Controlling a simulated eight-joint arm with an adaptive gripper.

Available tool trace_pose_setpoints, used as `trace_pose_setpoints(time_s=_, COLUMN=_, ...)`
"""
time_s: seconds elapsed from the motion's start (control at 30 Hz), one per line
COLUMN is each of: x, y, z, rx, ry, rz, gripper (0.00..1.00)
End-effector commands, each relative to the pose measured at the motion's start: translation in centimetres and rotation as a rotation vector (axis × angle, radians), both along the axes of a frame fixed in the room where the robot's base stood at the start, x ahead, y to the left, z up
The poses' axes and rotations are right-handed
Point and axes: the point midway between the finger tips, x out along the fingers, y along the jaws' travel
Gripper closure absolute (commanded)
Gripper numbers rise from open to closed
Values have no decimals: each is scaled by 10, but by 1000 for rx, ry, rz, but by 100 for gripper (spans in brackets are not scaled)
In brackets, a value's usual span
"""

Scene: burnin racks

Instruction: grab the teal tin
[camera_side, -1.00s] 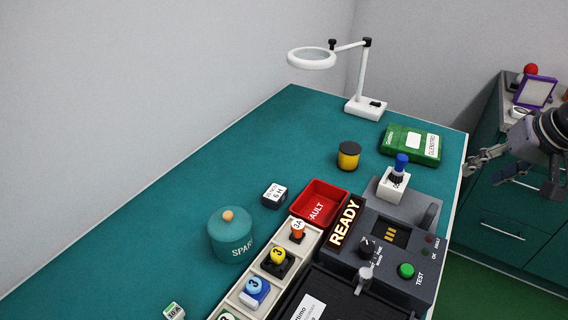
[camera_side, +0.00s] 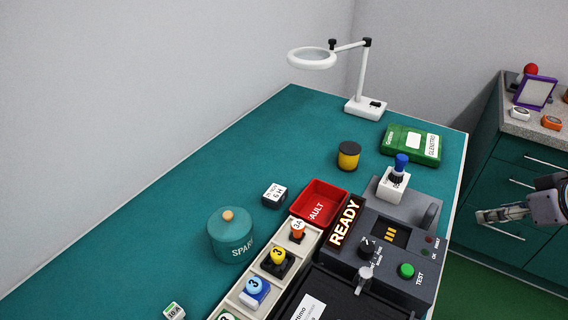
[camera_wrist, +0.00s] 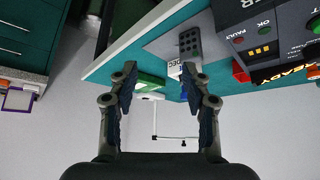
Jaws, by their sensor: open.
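The teal tin (camera_side: 231,238) stands upright on the teal bench in the side view, left of the module tray. It has a lid with a tan knob, and lettering on its front is partly legible as "SPAR". My gripper (camera_side: 482,216) is at the right edge of the side view, beyond the bench's right edge and far from the tin. In the wrist view my gripper (camera_wrist: 160,80) shows two fingers spread apart with nothing between them. The tin is not visible in the wrist view.
A tester (camera_side: 386,244) with a lit READY sign, a red FAULT bin (camera_side: 326,190), and a tray (camera_side: 233,299) of numbered modules lie between gripper and tin. A magnifier lamp (camera_side: 361,104), green box (camera_side: 394,142) and yellow-black pot (camera_side: 348,156) stand farther back. Bench left of the pot is clear.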

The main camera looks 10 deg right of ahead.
Motion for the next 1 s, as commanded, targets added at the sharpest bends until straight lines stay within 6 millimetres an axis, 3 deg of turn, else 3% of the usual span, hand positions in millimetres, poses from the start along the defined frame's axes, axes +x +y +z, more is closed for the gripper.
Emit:
trace_pose_setpoints(time_s=0.43, x=0, y=0, z=0, rx=1, ry=0, rz=-1, gripper=51)
trace_pose_setpoints(time_s=0.47, x=0, y=0, z=0, rx=1, ry=0, rz=-1, gripper=49)
trace_pose_setpoints(time_s=0.63, x=0, y=0, z=0, rx=1, ry=0, rz=-1, gripper=0)
trace_pose_setpoints(time_s=1.0, x=1, y=1, z=0, rx=0, ry=1, rz=1, gripper=0)
